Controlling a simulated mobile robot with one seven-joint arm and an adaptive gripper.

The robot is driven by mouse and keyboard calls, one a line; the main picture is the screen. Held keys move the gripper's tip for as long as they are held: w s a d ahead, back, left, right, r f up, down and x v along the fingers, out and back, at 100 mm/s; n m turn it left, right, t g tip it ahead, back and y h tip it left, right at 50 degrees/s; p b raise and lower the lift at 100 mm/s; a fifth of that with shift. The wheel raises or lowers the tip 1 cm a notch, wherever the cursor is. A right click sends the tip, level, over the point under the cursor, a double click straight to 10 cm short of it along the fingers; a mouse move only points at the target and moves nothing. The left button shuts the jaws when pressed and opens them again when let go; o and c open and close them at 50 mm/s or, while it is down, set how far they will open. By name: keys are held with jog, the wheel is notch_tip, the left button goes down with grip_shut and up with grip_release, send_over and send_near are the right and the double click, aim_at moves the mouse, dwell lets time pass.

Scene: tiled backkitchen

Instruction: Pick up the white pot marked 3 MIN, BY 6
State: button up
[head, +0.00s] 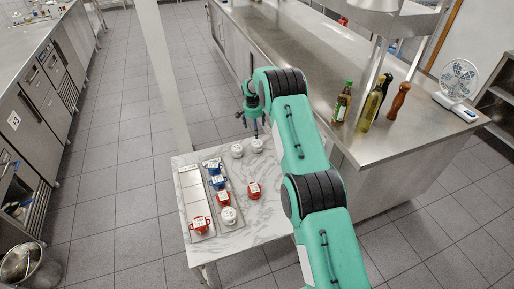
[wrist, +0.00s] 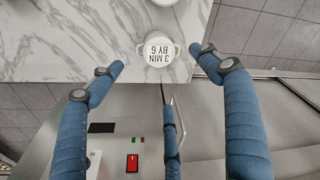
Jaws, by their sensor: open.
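The white pot marked 3 MIN, BY 6 (wrist: 159,48) stands on the marble table, its lettering upside down in the wrist view. My gripper (wrist: 157,72) is open, with its blue fingers spread and nothing between them. The pot lies just beyond the fingers, between the two outer tips in the picture, apart from them. In the head view my gripper (head: 254,130) hangs above the far edge of the table.
A steel counter (head: 300,62) with bottles lies behind my arm. A white post (head: 164,70) rises left of my gripper.

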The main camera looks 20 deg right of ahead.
aim_at(257, 142)
jog(key=shift+f, duration=0.15)
jog(key=shift+w+d+f+b, duration=0.15)
jog(key=shift+f+b, duration=0.1)
jog(key=shift+f, duration=1.15)
jog(key=shift+w+d+f+b, duration=0.2)
jog(key=shift+f+b, duration=0.1)
jog(key=shift+f, duration=1.05)
jog(key=shift+w+d+f+b, duration=0.15)
jog(key=shift+f+b, duration=0.1)
jog(key=shift+f, duration=1.15)
jog(key=shift+w+d+f+b, duration=0.2)
jog(key=shift+f+b, duration=0.2)
jog(key=shift+f, duration=0.9)
jog(key=shift+w+d+f+b, duration=0.15)
jog(key=shift+f+b, duration=0.25)
jog(key=shift+f, duration=0.85)
jog(key=shift+s, duration=0.15)
jog(key=shift+c, duration=0.5)
jog(key=c, duration=1.4)
jog(key=shift+r, duration=0.2)
